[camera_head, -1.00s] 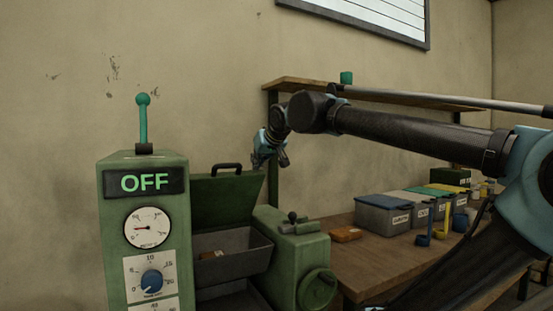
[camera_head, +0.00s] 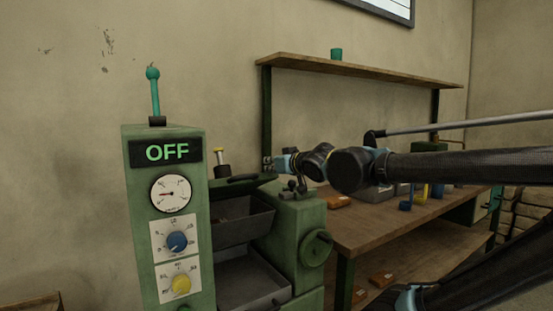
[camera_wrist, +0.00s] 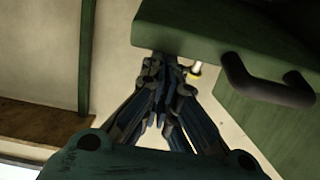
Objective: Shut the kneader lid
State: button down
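The green kneader lid (camera_head: 262,181) is tilted forward, seen nearly edge-on above the grey kneader chamber (camera_head: 240,230), whose inside still shows beneath it. Its dark handle (camera_head: 243,178) is at the front edge. In the wrist view the lid (camera_wrist: 225,32) fills the upper right, with the curved handle (camera_wrist: 268,88) on it. My gripper (camera_wrist: 164,68) has its fingers drawn together, with nothing visible between them. The tips are at the lid's edge, left of the handle; whether they touch is unclear. In the head view the gripper (camera_head: 270,163) is at the lid's right end, partly hidden.
A green control cabinet (camera_head: 163,225) with an OFF display and a lever stands left of the chamber. A green gear housing (camera_head: 300,225) with a handwheel is on the right. The wooden bench (camera_head: 400,222) holds bins and tools beneath a wall shelf (camera_head: 360,68).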

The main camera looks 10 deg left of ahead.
jog(key=s+d+f, duration=0.1)
jog(key=f, duration=0.3)
jog(key=s+d+f, duration=0.1)
jog(key=f, duration=0.3)
jog(key=s+d+f, duration=0.1)
jog(key=f, duration=0.3)
jog(key=shift+s+d+f, duration=0.2)
jog(key=shift+s+f, duration=0.05)
jog(key=shift+f, duration=0.1)
jog(key=shift+a+r, duration=0.1)
jog(key=shift+r, duration=0.1)
